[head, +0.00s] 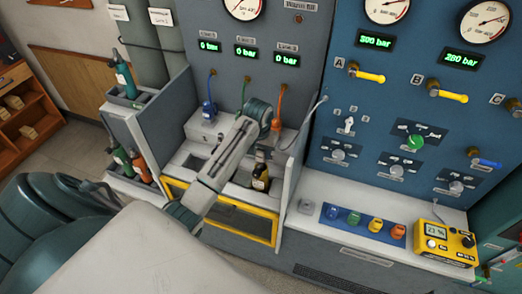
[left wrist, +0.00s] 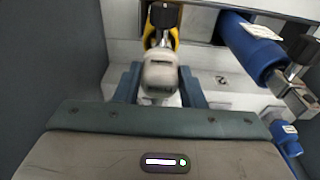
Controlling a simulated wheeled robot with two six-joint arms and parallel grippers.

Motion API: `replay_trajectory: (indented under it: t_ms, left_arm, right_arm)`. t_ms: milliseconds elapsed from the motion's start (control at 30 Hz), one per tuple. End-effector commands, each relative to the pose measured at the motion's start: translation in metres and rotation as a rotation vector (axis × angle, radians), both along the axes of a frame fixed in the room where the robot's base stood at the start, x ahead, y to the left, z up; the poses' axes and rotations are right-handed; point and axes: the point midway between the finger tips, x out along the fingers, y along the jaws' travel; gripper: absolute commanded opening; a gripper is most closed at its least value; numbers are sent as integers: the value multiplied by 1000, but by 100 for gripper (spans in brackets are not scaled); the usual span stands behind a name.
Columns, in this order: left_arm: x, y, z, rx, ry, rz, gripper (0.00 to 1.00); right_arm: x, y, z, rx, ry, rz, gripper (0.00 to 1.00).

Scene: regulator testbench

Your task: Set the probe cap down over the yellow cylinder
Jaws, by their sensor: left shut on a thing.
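My left gripper (left wrist: 160,92) is shut on a pale grey, rounded piece (left wrist: 160,74), which I take for the probe cap, in the left wrist view. Just beyond this piece is a yellow part (left wrist: 149,32) with a black knob (left wrist: 166,15) above it. The held piece hides much of the yellow part, and I cannot tell whether they touch. In the head view my left arm reaches into the grey bench bay, and its fingers and the cap do not show clearly. My right gripper is not in view.
A blue cylinder (left wrist: 250,45) lies close on the right in the left wrist view. In the head view a dark bottle (head: 260,180) stands right of my arm. Grey bay walls (head: 292,190) enclose the space.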

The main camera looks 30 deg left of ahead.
Motion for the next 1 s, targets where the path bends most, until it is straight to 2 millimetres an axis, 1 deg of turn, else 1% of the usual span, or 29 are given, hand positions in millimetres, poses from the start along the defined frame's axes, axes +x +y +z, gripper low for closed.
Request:
replay_trajectory:
  t_ms: [500,533,633,667,900,1000]
  left_arm:
    - [0,0,-8,0,-1,0,12]
    - [0,0,-8,0,-1,0,40]
    - [0,0,-8,0,-1,0,60]
    - [0,0,-8,0,-1,0,62]
    - [0,0,-8,0,0,0,62]
    - [3,1,-3,0,-1,0,62]
  right_arm:
    - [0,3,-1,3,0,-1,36]
    - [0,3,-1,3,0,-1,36]
    - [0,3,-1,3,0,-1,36]
    - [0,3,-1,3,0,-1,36]
    - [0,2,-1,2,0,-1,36]
    - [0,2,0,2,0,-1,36]
